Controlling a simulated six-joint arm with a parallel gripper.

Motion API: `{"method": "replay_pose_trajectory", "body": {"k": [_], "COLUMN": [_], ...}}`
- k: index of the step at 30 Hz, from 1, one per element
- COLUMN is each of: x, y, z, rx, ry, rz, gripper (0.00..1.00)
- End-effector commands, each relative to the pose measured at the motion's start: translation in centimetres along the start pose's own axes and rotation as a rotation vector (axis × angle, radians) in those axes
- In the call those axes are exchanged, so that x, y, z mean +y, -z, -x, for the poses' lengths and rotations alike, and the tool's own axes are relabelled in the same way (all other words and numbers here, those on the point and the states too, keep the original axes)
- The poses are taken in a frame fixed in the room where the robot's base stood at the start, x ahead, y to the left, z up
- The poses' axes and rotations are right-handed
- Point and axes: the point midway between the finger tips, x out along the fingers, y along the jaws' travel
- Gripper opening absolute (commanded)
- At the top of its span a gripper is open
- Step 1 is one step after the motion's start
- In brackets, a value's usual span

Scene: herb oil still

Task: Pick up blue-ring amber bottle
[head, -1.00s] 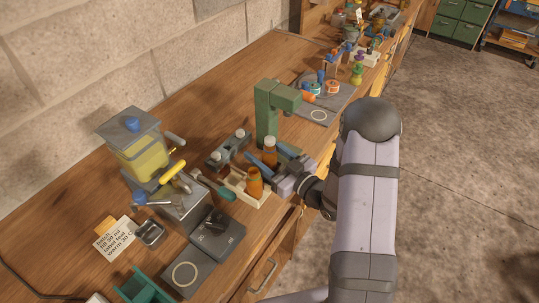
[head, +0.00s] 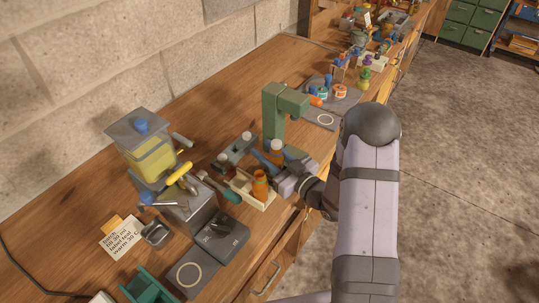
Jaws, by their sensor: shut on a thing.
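My gripper (head: 275,158) has blue fingers and is shut on an amber bottle with a pale cap (head: 276,146), in front of the green stand. The fingers hide most of the bottle's body, and I cannot make out a blue ring on it. It looks upright, but whether its base touches anything is hidden. Another amber bottle (head: 260,187), orange-brown and without a pale cap, stands in the cream tray (head: 239,190) just left of and nearer than my gripper.
The green stand (head: 270,112) rises close behind my gripper. A dark rack (head: 236,150) with pale-capped bottles is to its left. Bare wood lies behind the rack.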

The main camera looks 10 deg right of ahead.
Motion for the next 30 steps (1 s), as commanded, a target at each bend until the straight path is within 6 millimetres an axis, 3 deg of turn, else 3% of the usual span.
{"method": "replay_pose_trajectory", "body": {"k": [16, 30], "x": [0.0, 0.0], "y": [1.9, 6.4], "z": [0.0, 0.0], "rx": [0.003, 0.003], "ry": [0.0, 0.0], "rz": [0.002, 0.004], "gripper": [0.09, 0.09]}}
